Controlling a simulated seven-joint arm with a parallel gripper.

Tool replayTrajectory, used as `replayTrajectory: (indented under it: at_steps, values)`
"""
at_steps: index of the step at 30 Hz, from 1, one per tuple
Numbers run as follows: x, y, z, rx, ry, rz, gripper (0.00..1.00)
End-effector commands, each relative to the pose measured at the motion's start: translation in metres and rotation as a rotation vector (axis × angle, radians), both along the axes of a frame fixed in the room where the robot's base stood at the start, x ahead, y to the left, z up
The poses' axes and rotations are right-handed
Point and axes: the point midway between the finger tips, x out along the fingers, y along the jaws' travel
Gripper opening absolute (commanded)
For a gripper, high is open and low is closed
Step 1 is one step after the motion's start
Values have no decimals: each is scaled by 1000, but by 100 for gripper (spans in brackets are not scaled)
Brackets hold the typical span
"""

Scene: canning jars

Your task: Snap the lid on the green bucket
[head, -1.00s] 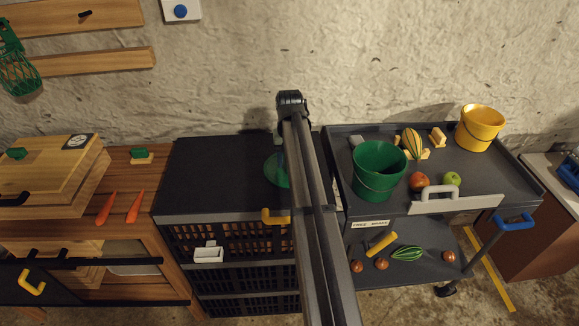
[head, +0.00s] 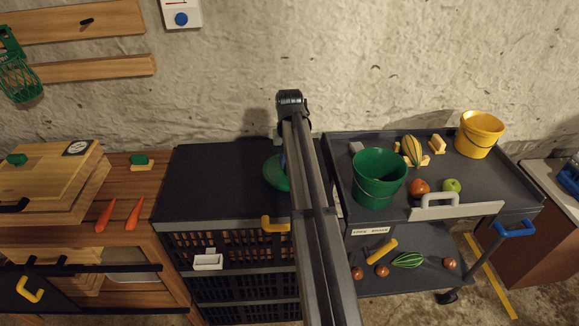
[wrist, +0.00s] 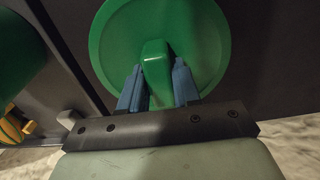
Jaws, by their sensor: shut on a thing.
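The green bucket (head: 379,180) stands upright and open on the grey cart's top tray, right of my arm. Its edge also shows at the left of the wrist view (wrist: 20,62). The round green lid (wrist: 108,45) has a raised handle (wrist: 156,72). My gripper (wrist: 158,92) has its blue fingers shut on that handle. In the head view the lid (head: 274,172) shows over the black crate top, left of the bucket. My arm hides its right part, and I cannot tell whether it touches the crate top.
The cart tray (head: 485,180) also holds a yellow bucket (head: 479,135), a striped squash (head: 411,150), a red fruit (head: 419,187) and a green apple (head: 451,185). A white handle (head: 438,194) stands at its front edge. The black crate top (head: 215,180) is clear left of the lid.

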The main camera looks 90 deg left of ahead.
Motion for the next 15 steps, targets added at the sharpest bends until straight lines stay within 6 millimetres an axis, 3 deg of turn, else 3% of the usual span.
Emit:
replayTrajectory:
  at_steps: [9, 15]
  values:
    - [0, 1, 55, 1, 0, 0, 0]
    - [8, 1, 73, 0, 0, -9, 0]
